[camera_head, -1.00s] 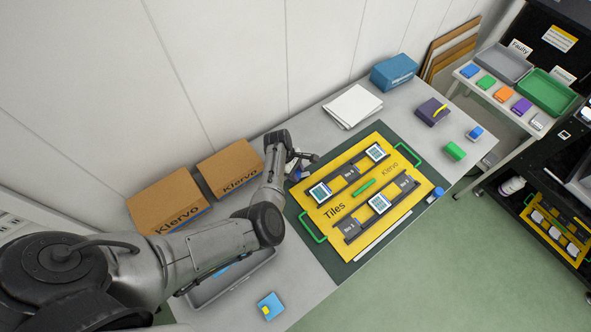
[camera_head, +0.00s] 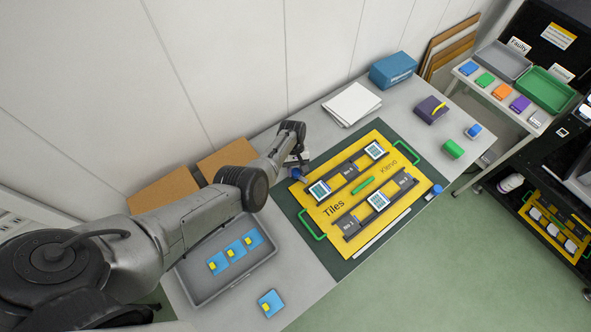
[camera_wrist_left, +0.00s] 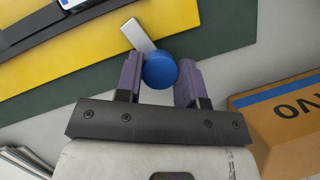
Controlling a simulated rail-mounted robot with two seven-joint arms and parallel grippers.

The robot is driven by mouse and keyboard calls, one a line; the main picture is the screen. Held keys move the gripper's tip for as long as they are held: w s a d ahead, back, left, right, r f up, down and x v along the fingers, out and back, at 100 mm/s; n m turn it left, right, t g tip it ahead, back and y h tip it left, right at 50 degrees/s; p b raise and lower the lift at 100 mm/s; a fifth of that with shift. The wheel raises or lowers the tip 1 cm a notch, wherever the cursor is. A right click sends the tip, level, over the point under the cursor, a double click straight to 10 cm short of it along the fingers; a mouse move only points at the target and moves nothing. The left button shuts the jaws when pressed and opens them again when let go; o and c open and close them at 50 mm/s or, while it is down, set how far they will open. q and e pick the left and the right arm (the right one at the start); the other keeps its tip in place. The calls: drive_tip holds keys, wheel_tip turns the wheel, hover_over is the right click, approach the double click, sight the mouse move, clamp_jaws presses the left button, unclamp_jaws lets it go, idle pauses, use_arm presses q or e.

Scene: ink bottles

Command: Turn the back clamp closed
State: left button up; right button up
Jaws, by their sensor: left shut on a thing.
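The back clamp (camera_wrist_left: 159,71) has a round blue knob and a pale flat bar. In the left wrist view its bar reaches onto the edge of the yellow board (camera_wrist_left: 70,62). My left gripper (camera_wrist_left: 159,80) is shut on the blue knob, with one purple finger on each side. In the head view my left gripper (camera_head: 298,162) is at the board's back left edge, and the arm partly hides the clamp there. The yellow board (camera_head: 335,207) lies on a dark green mat. A second blue clamp (camera_head: 436,189) is at its front right. My right gripper is not in view.
Cardboard boxes (camera_head: 165,190) stand against the wall beside my left arm. A grey tray (camera_head: 195,290) with blue-and-yellow pieces is at the left front. White sheets (camera_head: 352,105) and a blue box (camera_head: 393,71) are farther back. The green floor in front is free.

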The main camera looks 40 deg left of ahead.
use_arm(q)
drive_tip(key=shift+m+g+y, duration=0.4)
drive_tip(key=shift+m, duration=1.4)
drive_tip(key=o, duration=0.9)
drive_tip(key=shift+d+p+v, duration=0.15)
drive_tip(key=shift+p+v, duration=0.4)
drive_tip(key=shift+v, duration=2.9)
drive_tip(key=shift+d+p+v, duration=0.15)
drive_tip(key=shift+p+v, duration=0.4)
drive_tip(key=shift+v, duration=2.9)
drive_tip(key=shift+w+r, duration=0.1)
